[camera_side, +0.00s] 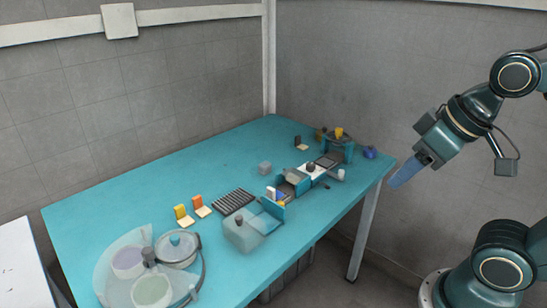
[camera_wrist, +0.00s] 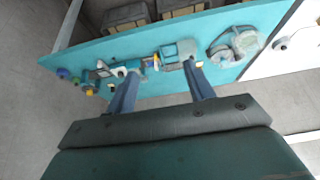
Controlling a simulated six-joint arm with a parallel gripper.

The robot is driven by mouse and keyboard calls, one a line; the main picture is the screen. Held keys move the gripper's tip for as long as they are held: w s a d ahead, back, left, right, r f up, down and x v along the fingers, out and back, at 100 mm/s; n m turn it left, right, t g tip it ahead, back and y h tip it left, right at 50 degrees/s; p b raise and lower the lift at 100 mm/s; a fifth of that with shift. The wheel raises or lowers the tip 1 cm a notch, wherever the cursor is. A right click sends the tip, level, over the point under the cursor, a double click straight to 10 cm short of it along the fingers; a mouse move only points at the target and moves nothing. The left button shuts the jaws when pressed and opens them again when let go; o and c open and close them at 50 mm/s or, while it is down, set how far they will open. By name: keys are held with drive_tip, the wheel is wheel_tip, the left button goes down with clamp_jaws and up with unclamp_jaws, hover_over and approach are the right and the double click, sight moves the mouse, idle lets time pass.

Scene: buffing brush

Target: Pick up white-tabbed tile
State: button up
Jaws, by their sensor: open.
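My gripper (camera_side: 404,173) is in the air off the right end of the teal table, its blue fingers pointing down and left. In the wrist view my gripper (camera_wrist: 162,70) has its two fingers wide apart with nothing held between them. A small upright piece with a white and blue face (camera_side: 271,193) stands at the middle of the table, by a clear bluish box; it may be the white-tabbed tile, but it is too small to be sure. My gripper is well apart from it.
The teal table (camera_side: 150,190) carries a yellow-tabbed tile (camera_side: 182,214), an orange-tabbed tile (camera_side: 200,205), a dark slotted rack (camera_side: 232,202), a clear bluish box (camera_side: 245,232) and round containers (camera_side: 152,290). A dark-tabbed tile (camera_side: 299,142) stands at the back. The table's back-left area is clear.

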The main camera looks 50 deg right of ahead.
drive_tip(key=w+r+n+g+y, duration=0.15)
drive_tip(key=w+n, duration=0.35)
drive_tip(key=w, duration=0.8)
drive_tip(key=w+r+n+g+y, duration=0.1)
drive_tip(key=w+r+n, duration=0.25)
drive_tip(key=w, duration=0.95)
drive_tip(key=w+d+f+n+g+y, duration=0.1)
drive_tip(key=w+d+f+n, duration=0.3)
drive_tip(key=f, duration=0.6)
drive_tip(key=w+d+f+n+g+y, duration=0.1)
drive_tip(key=w+d+f+n+g, duration=0.1)
drive_tip(key=w+d+f+n, duration=0.3)
drive_tip(key=w+d+f, duration=0.3)
drive_tip(key=w+f, duration=0.1)
drive_tip(key=f, duration=0.2)
drive_tip(key=shift+d+f, duration=0.2)
drive_tip(key=shift+f, duration=0.1)
drive_tip(key=shift+w+a+f+n, duration=0.1)
drive_tip(key=shift+a+f+n, duration=0.05)
drive_tip(key=shift+n, duration=0.1)
